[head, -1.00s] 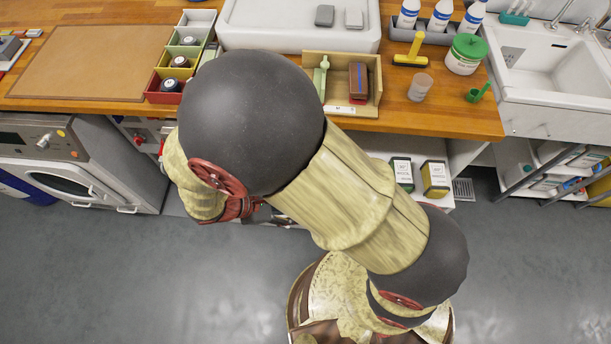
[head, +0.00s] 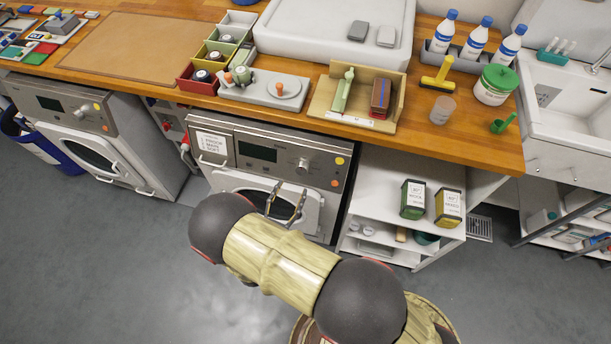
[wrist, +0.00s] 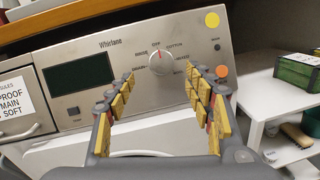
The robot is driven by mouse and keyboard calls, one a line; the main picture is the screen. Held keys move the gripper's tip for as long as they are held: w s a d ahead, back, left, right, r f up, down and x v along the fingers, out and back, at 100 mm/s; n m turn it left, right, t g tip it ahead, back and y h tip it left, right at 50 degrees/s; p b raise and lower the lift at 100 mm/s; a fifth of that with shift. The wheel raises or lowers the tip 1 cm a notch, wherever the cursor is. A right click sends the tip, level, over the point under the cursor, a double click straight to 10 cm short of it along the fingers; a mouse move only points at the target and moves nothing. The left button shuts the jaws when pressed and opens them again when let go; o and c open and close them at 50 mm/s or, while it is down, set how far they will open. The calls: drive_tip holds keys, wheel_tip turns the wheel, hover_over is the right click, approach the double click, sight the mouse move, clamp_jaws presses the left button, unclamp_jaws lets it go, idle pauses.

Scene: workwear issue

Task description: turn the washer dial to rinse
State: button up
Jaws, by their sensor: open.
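The washer (head: 270,158) stands under the wooden counter, with a steel control panel (wrist: 90,80). Its round silver dial (wrist: 160,64) is right of the dark display and also shows in the head view (head: 303,166). A red mark on the dial points up, slightly left, near the top label. In the head view my gripper (head: 286,200) is before the washer's door.
A second machine (head: 90,125) with its own dial stands to the left. A white card (head: 212,144) is on the washer panel's left. Open shelves (head: 395,205) with two boxes stand to the right. The counter overhangs the panel. Grey floor in front is clear.

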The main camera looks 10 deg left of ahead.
sight(301, 172)
drive_tip(key=w, duration=0.2)
drive_tip(key=w+d+b, duration=0.1)
drive_tip(key=w, duration=0.4)
drive_tip(key=shift+w+d+b, duration=0.15)
drive_tip(key=shift+d+b, duration=0.15)
drive_tip(key=c, duration=1.2)
drive_tip(key=shift+o, duration=0.2)
